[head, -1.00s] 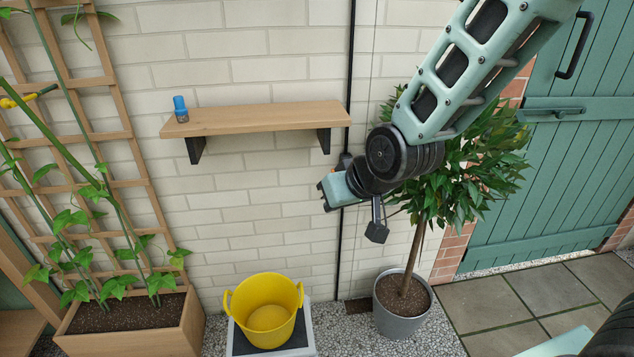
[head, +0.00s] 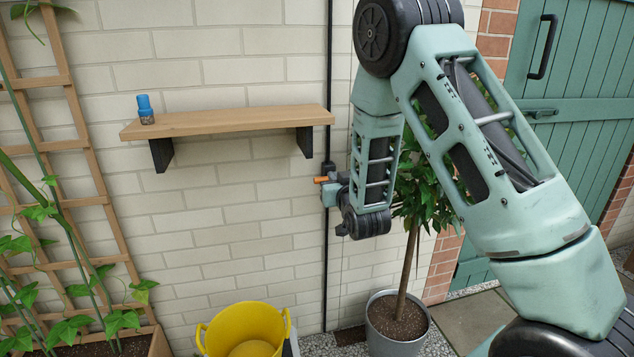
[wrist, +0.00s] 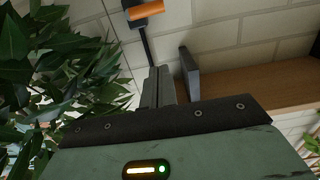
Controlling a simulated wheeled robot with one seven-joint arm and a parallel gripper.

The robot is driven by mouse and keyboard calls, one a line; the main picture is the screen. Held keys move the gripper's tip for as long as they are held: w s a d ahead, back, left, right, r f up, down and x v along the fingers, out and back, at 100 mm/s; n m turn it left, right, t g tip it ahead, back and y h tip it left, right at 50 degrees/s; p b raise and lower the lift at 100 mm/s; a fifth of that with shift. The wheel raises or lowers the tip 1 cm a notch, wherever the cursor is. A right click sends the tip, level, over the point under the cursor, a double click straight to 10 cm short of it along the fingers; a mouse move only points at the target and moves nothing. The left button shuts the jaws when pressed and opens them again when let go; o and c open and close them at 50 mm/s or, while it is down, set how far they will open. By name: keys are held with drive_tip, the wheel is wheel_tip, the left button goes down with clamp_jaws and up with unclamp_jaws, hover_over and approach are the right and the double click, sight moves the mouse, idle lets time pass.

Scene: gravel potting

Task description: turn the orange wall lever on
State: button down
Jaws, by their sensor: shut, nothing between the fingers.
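The orange lever (head: 321,180) is on a dark fitting on the black wall pipe, right of the shelf; its orange end points left, roughly level. In the wrist view, the orange grip (wrist: 145,10) shows at the top edge, partly cut off. My gripper (wrist: 159,72) is shut with its fingers together and empty, and the grip lies beyond the fingertips. In the head view my gripper (head: 332,193) is right by the lever, just below it; I cannot tell whether they touch. The fingers are hard to make out there.
The wooden shelf (head: 230,121) with a blue-topped jar (head: 145,110) is left of the lever; its dark bracket (wrist: 188,74) shows close by in the wrist view. A potted tree (head: 412,250) stands right, behind my arm. A yellow tub (head: 245,328) is below.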

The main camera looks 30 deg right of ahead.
drive_tip(key=shift+w, duration=0.1)
drive_tip(key=w+d+f+p, duration=0.1)
drive_tip(key=w+d+f, duration=0.2)
drive_tip(key=w, duration=0.7)
drive_tip(key=shift+f, duration=0.7)
